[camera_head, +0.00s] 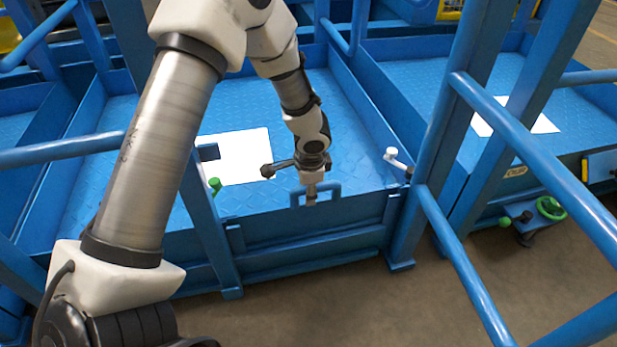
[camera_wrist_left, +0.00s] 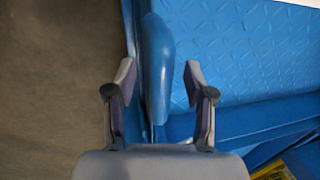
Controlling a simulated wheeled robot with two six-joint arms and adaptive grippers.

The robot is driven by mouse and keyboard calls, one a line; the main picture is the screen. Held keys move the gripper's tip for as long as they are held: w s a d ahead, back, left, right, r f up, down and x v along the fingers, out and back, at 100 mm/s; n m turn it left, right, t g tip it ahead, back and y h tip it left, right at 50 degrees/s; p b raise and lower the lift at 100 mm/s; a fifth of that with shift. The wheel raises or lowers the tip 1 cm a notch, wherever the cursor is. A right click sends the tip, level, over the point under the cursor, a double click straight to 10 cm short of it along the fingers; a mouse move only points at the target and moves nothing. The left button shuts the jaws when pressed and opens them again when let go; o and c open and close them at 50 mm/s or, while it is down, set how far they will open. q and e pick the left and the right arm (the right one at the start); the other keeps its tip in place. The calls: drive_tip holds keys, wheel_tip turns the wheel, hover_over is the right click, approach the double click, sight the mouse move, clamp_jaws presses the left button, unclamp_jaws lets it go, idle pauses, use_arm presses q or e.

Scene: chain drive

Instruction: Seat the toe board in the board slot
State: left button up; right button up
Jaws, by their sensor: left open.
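The toe board (camera_head: 310,232) is a blue panel along the front edge of the middle blue platform, with a blue loop handle (camera_head: 336,187) on top. It stands between two blue side brackets (camera_head: 235,238), which look like the board slot; how deep it sits I cannot tell. My left gripper (camera_head: 311,194) reaches down to the handle from above. In the left wrist view my left gripper (camera_wrist_left: 158,78) is open, with the blue handle (camera_wrist_left: 156,50) between its fingers and gaps on both sides. My right gripper is not in view.
Blue posts and rails (camera_head: 490,90) stand close on the right. A white sheet (camera_head: 238,158) lies on the platform floor (camera_head: 105,190). A green-tipped pin (camera_head: 214,185) and a white-handled lever (camera_head: 393,156) flank the board. A green handwheel (camera_head: 551,208) is at right.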

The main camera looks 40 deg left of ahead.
use_arm(q)
drive_tip(key=v, duration=1.1)
drive_tip(key=shift+r, duration=0.2)
drive_tip(key=shift+f, duration=0.1)
